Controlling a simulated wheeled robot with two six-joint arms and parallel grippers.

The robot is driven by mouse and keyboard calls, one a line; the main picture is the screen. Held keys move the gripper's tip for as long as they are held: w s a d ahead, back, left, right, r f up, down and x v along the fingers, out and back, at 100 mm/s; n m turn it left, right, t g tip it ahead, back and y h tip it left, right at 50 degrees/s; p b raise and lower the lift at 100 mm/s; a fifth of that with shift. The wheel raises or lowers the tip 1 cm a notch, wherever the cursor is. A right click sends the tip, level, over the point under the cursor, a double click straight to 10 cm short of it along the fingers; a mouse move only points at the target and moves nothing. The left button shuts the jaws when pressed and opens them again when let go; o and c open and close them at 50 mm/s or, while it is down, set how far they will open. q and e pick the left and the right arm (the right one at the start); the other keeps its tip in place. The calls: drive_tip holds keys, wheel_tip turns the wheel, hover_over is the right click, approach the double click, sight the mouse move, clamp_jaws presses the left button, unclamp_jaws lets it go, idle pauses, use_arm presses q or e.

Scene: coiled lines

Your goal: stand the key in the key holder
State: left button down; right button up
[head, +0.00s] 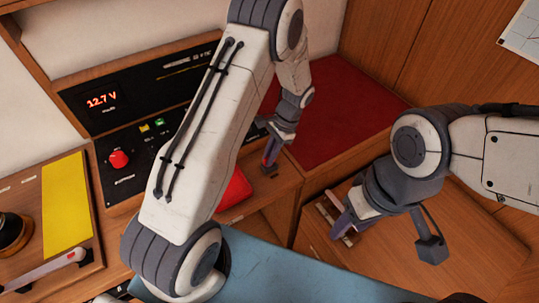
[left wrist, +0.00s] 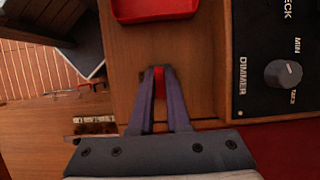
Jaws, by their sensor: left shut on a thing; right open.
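My left gripper (head: 269,168) is shut on a small red piece, which I take to be the key (left wrist: 158,73). In the left wrist view the fingers (left wrist: 159,80) close around it above the brown wooden counter, and most of it is hidden. I cannot tell whether it touches the wood. My right gripper (head: 338,214) is open over the lower wooden surface at the right, beside a small wooden piece (head: 323,208). I cannot make out the key holder for certain.
A red tray (head: 236,190) lies on the counter behind my left arm, and also shows in the left wrist view (left wrist: 155,10). A black panel with a dimmer knob (left wrist: 283,73) borders the counter. A dark red cushion (head: 345,105) lies behind. A yellow sheet (head: 66,205) is at left.

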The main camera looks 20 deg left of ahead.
use_arm(q)
drive_tip(key=shift+f, duration=0.15)
drive_tip(key=c, duration=0.8)
unclamp_jaws()
drive_tip(key=shift+w, duration=0.1)
drive_tip(key=b+v, duration=0.2)
drive_tip(key=v, duration=0.8)
drive_tip(key=shift+r, duration=0.2)
drive_tip(key=shift+d+r, duration=0.1)
drive_tip(key=shift+d, duration=0.05)
